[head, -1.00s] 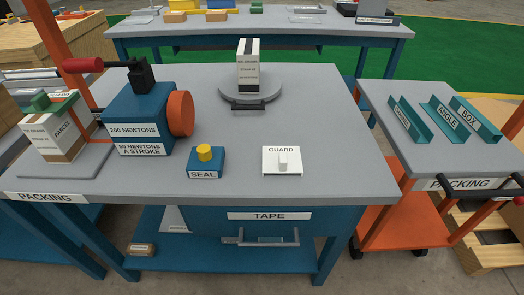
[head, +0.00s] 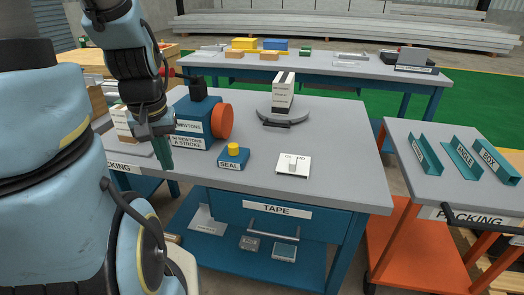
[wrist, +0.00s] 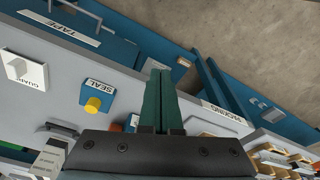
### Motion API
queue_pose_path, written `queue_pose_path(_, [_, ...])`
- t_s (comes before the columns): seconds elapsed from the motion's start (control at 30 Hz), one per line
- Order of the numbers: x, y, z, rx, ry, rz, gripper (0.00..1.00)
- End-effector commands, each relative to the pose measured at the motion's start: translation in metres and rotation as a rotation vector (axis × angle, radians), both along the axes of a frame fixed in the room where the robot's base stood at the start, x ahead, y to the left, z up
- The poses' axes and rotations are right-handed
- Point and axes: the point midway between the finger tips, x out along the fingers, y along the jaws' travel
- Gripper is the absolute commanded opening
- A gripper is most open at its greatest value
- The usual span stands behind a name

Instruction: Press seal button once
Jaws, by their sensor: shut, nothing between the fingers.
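The seal button is a yellow cap (head: 233,148) on a blue box labelled SEAL (head: 229,163), standing on the grey packing table near its front edge. It also shows in the wrist view as a yellow cap (wrist: 93,105) on its blue box, left of my fingers. My gripper (head: 164,165) is shut and empty, with its green fingers pointing down over the table's front left part. It is to the left of the seal box and apart from it. In the wrist view the closed fingers (wrist: 160,100) reach up from the bottom middle.
The blue press (head: 196,135) with an orange wheel (head: 221,122) stands behind and left of the seal box. A white guard switch plate (head: 293,165) lies to its right. An orange cart (head: 395,240) stands at right.

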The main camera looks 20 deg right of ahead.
Motion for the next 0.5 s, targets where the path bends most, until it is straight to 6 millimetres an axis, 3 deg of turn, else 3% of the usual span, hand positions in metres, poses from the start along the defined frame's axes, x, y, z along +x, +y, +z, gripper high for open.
queue_pose_path(0.37, [0.0006, -0.0004, 0.0, 0.002, 0.001, -0.005, 0.0])
queue_pose_path(0.5, [0.0069, -0.0076, -0.0007, 0.029, 0.014, -0.087, 0.0])
